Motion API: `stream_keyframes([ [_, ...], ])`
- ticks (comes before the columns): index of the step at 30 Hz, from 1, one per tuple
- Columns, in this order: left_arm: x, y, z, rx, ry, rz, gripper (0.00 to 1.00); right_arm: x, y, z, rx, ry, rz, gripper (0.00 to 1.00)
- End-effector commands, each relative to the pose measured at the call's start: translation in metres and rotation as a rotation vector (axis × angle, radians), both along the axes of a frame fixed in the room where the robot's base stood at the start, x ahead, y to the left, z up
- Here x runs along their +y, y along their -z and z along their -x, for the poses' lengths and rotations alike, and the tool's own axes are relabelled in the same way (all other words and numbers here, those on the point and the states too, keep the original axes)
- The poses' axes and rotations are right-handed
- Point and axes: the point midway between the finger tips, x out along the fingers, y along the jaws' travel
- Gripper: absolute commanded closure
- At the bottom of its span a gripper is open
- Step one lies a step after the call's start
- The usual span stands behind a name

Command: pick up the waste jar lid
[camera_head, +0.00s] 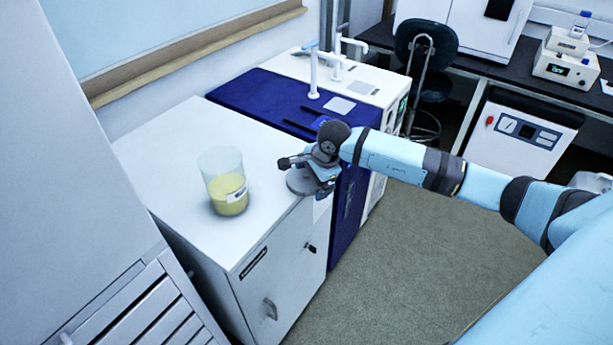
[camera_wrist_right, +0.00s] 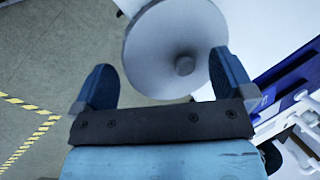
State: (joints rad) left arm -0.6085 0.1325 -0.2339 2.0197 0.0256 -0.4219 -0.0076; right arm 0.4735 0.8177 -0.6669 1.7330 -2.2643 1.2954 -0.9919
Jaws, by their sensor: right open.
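The waste jar lid is a grey disc (camera_head: 297,185) lying near the right edge of the white cabinet top, partly hidden by my right gripper (camera_head: 312,172). In the right wrist view the lid (camera_wrist_right: 150,48) is a round pale disc with a small knob (camera_wrist_right: 184,65). My right gripper (camera_wrist_right: 161,62) is open, its two dark blue fingers apart on either side of part of the disc. The knob lies between the fingers, nearer the right one. I cannot tell whether the fingers touch the lid. A clear open jar (camera_head: 222,165) with yellow liquid stands to the left. My left gripper is out of view.
The white cabinet (camera_head: 190,150) has free top surface around the jar. A blue and white instrument (camera_head: 270,100) with white posts stands directly behind it. A tall grey cabinet (camera_head: 75,150) stands left. Open floor (camera_head: 400,240) lies to the right.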

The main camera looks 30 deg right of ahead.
Motion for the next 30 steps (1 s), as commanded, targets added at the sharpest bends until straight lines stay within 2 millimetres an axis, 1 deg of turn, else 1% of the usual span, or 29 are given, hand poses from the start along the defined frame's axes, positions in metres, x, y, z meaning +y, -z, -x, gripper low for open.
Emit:
stream_keyframes([
  [3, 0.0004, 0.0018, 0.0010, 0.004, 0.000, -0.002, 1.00, 0.0008, 0.0050, -0.0013, 0.000, 0.000, -0.001, 0.00],
  [8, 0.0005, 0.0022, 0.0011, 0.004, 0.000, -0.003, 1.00, 0.0008, 0.0051, -0.0013, 0.000, 0.000, 0.000, 0.00],
  [9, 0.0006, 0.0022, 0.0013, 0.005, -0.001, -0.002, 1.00, 0.0008, 0.0051, -0.0013, 0.000, 0.000, 0.000, 0.05],
  [11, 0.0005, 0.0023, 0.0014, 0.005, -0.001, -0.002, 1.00, 0.0008, 0.0050, -0.0012, 0.000, 0.000, 0.000, 0.18],
  [12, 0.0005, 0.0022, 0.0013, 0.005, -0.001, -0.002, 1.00, 0.0007, 0.0049, -0.0013, 0.000, 0.000, 0.000, 0.28],
  [15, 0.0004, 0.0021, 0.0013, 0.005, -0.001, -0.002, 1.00, 0.0007, 0.0051, -0.0012, 0.001, 0.000, 0.000, 0.49],
  [26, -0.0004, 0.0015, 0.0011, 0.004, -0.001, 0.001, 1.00, 0.0006, 0.0055, -0.0005, 0.003, 0.000, 0.001, 0.50],
  [30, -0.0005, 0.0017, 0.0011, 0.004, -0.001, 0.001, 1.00, 0.0001, -0.0012, -0.0011, 0.002, 0.000, 0.002, 0.50],
])
